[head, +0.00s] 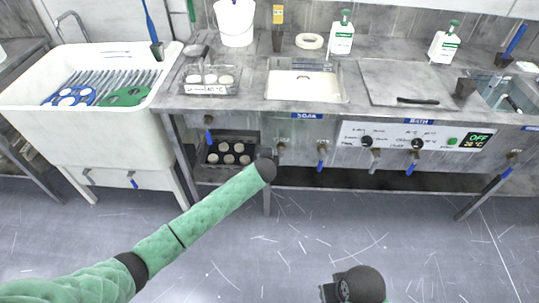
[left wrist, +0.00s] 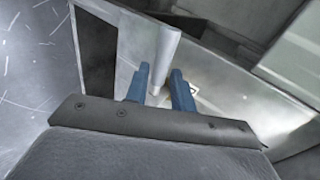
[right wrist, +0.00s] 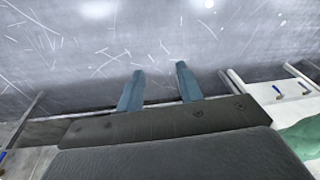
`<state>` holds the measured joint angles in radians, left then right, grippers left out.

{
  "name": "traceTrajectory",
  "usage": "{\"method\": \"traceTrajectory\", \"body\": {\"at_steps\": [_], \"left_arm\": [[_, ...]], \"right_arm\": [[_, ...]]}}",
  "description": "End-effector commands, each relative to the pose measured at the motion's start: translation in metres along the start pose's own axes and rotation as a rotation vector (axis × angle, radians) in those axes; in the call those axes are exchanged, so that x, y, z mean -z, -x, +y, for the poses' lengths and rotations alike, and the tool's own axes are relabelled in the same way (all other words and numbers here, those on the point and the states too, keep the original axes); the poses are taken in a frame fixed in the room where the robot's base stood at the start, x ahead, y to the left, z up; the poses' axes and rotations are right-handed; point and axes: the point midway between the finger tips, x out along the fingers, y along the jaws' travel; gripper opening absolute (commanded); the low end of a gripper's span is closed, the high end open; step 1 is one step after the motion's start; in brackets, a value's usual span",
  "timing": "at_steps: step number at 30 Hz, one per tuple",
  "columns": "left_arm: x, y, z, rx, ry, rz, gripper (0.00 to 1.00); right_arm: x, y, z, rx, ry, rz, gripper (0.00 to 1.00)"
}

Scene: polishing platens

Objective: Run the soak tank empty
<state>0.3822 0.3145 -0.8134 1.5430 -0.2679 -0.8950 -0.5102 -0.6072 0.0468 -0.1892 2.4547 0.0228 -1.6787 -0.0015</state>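The soak tank (head: 302,86) is a cream basin set in the bench above a blue SOAK label (head: 307,115). Beneath it are a tap (head: 281,147) at left and a tap with a blue lever (head: 321,152) hanging down at right. I cannot tell its water level. My left gripper (head: 270,159) is close to the left tap; my forearm hides part of it. In the left wrist view a pale cylinder (left wrist: 166,50) lies between or just beyond the parted blue fingers, with a gap visible at right. My right gripper (right wrist: 160,82) is open and empty above the floor.
A white sink (head: 95,135) with a blue and a green disc stands left. A shelf tray (head: 230,153) of round pieces is behind my left arm.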

Motion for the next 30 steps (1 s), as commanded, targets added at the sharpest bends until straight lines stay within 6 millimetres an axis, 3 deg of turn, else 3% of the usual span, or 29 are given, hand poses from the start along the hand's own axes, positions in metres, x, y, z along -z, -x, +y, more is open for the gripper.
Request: {"method": "traceTrajectory", "body": {"at_steps": [6,12,30], "left_arm": [[0.001,0.033,0.001,0.0,0.001,0.001,0.25],[0.0,0.049,0.001,0.0,0.0,0.001,0.25],[0.001,0.051,0.0,0.0,0.006,0.0,0.25]], "right_arm": [[0.003,-0.009,-0.004,0.008,0.008,0.016,0.36],[0.005,-0.013,-0.008,0.017,0.016,0.026,0.36],[0.004,-0.014,-0.007,0.018,0.011,0.024,0.36]]}}
